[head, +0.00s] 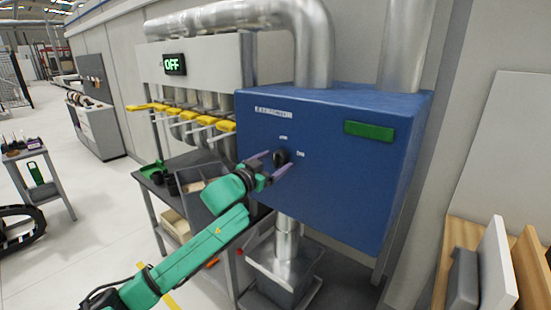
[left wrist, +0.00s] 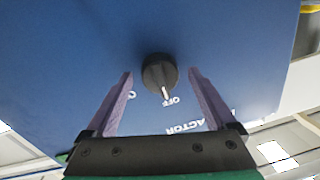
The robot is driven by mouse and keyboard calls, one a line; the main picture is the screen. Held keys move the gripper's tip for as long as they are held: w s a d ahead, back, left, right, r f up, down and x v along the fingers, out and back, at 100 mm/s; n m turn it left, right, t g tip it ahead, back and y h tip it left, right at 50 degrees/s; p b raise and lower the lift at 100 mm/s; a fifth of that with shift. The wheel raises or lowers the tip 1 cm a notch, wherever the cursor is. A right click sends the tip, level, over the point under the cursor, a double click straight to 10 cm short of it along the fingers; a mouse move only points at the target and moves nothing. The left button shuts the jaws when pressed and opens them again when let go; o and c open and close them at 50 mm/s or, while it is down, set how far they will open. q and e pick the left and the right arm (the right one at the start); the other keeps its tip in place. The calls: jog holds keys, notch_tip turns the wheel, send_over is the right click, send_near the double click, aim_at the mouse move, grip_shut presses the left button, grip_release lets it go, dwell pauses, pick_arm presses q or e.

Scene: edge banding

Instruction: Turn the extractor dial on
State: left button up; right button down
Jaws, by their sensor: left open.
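The extractor dial (head: 281,157) is a black round knob on the front of the blue extractor box (head: 340,185). In the left wrist view the dial (left wrist: 158,70) has a white pointer line aimed at the word OFF. My left gripper (head: 276,167) is at the front of the box with its purple fingers open. In the left wrist view the fingers (left wrist: 160,76) stand on either side of the dial, with a gap on each side. I cannot tell how deep the fingertips reach. My right gripper is not in view.
A green plate (head: 369,131) is at the box's upper right. Yellow-handled levers (head: 195,118) stick out left of the box. Silver ducts (head: 313,50) rise above it. A grey bin (head: 210,200) sits below, and boards (head: 495,265) lean at right.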

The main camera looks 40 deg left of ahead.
pick_arm(q)
jog(key=shift+w, duration=0.4)
jog(key=shift+s, duration=0.15)
jog(key=shift+c, duration=0.9)
jog(key=c, duration=1.2)
